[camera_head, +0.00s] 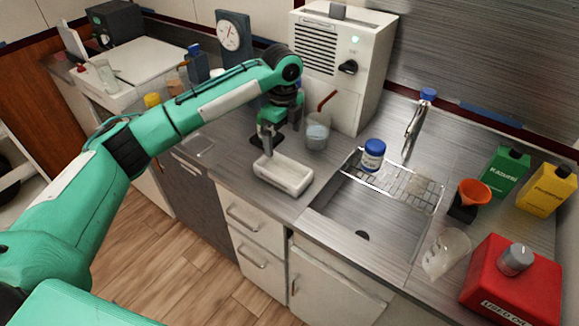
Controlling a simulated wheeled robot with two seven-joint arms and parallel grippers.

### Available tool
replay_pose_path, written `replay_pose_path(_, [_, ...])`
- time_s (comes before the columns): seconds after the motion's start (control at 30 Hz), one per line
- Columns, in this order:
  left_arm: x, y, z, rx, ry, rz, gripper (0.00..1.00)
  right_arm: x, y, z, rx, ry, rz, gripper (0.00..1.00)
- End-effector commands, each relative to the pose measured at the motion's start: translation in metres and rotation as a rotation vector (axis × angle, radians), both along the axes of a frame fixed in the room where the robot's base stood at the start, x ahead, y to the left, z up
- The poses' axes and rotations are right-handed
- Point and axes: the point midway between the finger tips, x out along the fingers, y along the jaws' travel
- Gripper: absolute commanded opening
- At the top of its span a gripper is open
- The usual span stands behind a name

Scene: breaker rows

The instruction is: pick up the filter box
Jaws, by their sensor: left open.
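A white, open-topped rectangular box (283,176) lies on the steel counter left of the sink. It is the likeliest filter box, but I see no label on it. My left gripper (270,143) is over the counter at the back left of this box, pointing down. Its jaws are open, and I see nothing between them. One fingertip is close to the box's rear rim; I cannot tell whether they touch. My right gripper is not in view.
A glass beaker (317,132) stands just right of the gripper, before a white machine (340,60). A blue-lidded jar (373,155) sits on the sink rack. Red, green and yellow cans, an orange funnel (474,191) and a clear jug (446,252) crowd the right side.

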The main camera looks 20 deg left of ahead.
Motion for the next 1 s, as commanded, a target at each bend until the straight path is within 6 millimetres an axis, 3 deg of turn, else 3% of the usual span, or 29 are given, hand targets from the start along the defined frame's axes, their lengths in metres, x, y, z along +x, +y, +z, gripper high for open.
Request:
replay_pose_path(0.2, [-0.002,0.000,-0.043,0.002,0.005,0.000,1.00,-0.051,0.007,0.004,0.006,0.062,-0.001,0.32])
replay_pose_path(0.3, [-0.001,0.000,-0.060,0.001,0.004,0.000,1.00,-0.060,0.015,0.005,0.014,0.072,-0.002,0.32])
replay_pose_path(0.67, [-0.002,-0.001,-0.094,0.002,0.003,0.001,1.00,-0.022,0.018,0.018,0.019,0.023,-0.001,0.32])
replay_pose_path(0.8, [-0.002,-0.001,-0.116,0.001,0.004,0.001,1.00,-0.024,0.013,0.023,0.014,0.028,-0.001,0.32])
replay_pose_path(1.0, [-0.002,-0.001,-0.129,0.000,0.001,0.000,1.00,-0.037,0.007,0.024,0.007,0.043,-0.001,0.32])
